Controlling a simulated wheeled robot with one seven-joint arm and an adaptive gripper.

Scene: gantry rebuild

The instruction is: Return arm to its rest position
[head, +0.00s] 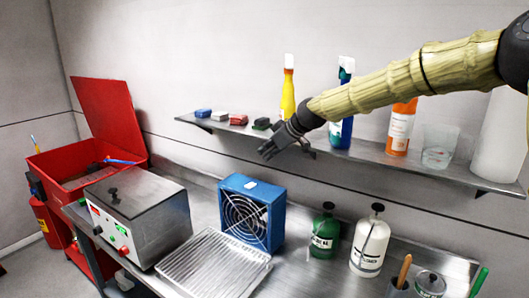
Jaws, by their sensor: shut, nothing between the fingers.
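My arm reaches in from the upper right of the head view in a ribbed yellowish sleeve. My gripper (268,152) is dark grey and points down and to the left. It is shut and empty. It hangs in front of the wall shelf (370,154), close to a dark block (262,124). My forearm hides part of a blue spray bottle (341,131) and an orange-and-white bottle (400,128).
Below are a blue fan (252,212), a ribbed metal tray (213,264), a grey tank (143,215), a green bottle (324,234) and a white bottle (369,245). A yellow bottle (288,96) and a clear beaker (438,147) stand on the shelf. A red open-lidded bin (75,168) stands left.

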